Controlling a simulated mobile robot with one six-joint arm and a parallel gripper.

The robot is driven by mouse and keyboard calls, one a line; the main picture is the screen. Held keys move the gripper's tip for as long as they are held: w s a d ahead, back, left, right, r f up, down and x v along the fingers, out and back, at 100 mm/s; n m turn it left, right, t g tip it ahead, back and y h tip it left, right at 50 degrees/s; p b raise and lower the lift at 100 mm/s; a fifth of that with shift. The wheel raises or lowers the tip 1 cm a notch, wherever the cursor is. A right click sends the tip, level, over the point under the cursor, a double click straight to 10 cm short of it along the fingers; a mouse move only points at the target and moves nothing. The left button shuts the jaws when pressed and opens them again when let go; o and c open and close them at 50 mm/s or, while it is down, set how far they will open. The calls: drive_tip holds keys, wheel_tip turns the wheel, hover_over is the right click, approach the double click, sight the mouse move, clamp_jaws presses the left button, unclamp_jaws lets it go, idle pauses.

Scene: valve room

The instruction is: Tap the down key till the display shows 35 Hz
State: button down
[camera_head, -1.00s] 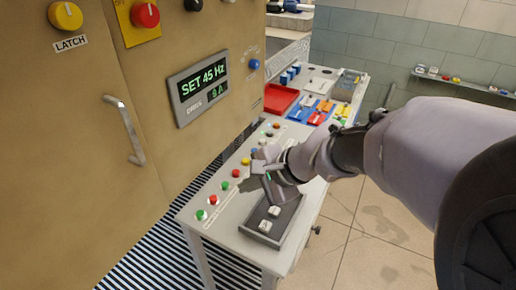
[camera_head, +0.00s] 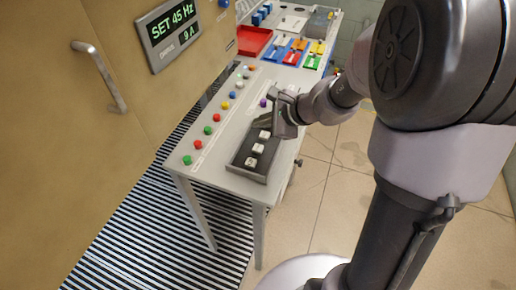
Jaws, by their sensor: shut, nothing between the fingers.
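The display (camera_head: 171,29) on the tan cabinet shows green text "SET 45 Hz" with a smaller line under it that looks like "9 A". A dark key tray (camera_head: 242,164) on the grey bench holds three pale keys in a row: a near key (camera_head: 251,162), a middle key (camera_head: 258,148) and a far key (camera_head: 265,135). The marks on the keys are too small to read surely. My gripper (camera_head: 270,126) is shut and empty, over the far end of the tray close to the far key. I cannot tell whether it touches that key.
A row of coloured buttons (camera_head: 208,130) runs along the bench's left side. A red tray (camera_head: 254,42) and coloured bins (camera_head: 291,49) stand at the back. A cabinet handle (camera_head: 100,76) juts out at left. Open floor (camera_head: 320,190) lies right of the bench.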

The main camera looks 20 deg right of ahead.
sight(261, 149)
wheel_tip(261, 149, down, 7)
drive_tip(key=b, duration=0.6)
drive_tip(key=shift+f, duration=0.2)
idle(1.5)
drive_tip(key=shift+f+b, duration=0.35)
drive_tip(key=shift+b, duration=0.2)
drive_tip(key=shift+f+b, duration=0.5)
drive_tip(key=shift+b, duration=0.05)
idle(0.4)
drive_tip(key=shift+r, duration=0.15)
drive_tip(key=shift+r+p, duration=0.7)
drive_tip(key=shift+r, duration=0.05)
wheel_tip(261, 149, up, 5)
drive_tip(key=p, duration=0.4)
drive_tip(key=shift+r, duration=0.1)
